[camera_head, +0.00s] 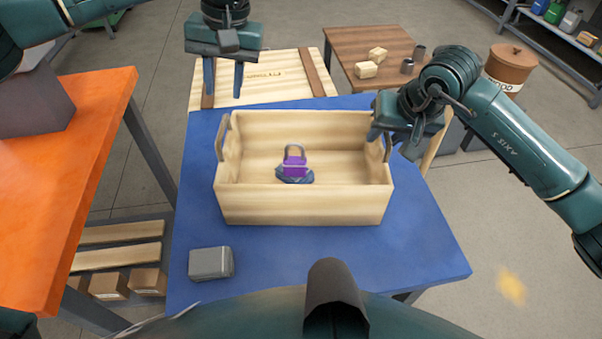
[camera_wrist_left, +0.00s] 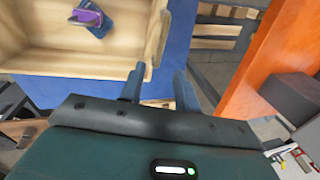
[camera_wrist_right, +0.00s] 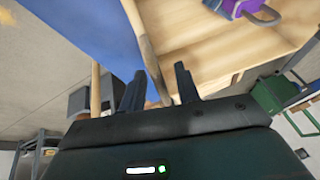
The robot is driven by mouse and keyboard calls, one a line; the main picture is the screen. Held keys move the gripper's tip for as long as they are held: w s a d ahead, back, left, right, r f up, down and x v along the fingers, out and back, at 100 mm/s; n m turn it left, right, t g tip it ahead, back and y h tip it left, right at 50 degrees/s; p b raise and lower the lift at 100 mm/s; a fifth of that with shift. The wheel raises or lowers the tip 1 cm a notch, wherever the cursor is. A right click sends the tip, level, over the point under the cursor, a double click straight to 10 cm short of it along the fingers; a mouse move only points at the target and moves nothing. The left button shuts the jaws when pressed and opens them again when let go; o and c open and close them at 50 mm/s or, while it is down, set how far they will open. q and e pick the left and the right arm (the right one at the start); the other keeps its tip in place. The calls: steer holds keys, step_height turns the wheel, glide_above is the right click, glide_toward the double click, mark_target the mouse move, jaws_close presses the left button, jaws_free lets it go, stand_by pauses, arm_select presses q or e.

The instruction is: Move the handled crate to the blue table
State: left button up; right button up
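The handled crate (camera_head: 303,206), a pale wooden box with a grey-brown handle at each end, stands upright on the blue table (camera_head: 270,265). It holds a purple padlock (camera_head: 295,168) and a crumpled blue item under it. My left gripper (camera_head: 223,90) is open and empty, raised beyond the crate's left end. Its fingers (camera_wrist_left: 158,85) are apart from the left handle (camera_wrist_left: 158,45). My right gripper (camera_head: 380,138) is at the right handle (camera_head: 387,147). In the right wrist view its fingers (camera_wrist_right: 160,88) are spread, with the handle between or just beyond them; contact cannot be told.
A grey block (camera_head: 211,263) lies on the blue table in front of the crate. An orange table (camera_head: 90,150) stands at the left. A wooden pallet-like board (camera_head: 260,85) and a brown table (camera_head: 360,45) with small items are behind. A brown bin (camera_head: 508,68) stands at the right.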

steer(key=shift+r, duration=0.25)
arm_select(q)
step_height(320, 180, up, 2)
steer(key=shift+d, duration=0.15)
arm_select(e)
steer(key=v, duration=1.1)
steer(key=shift+s+r, duration=0.15)
steer(key=shift+r, duration=0.05)
steer(key=shift+d, duration=0.15)
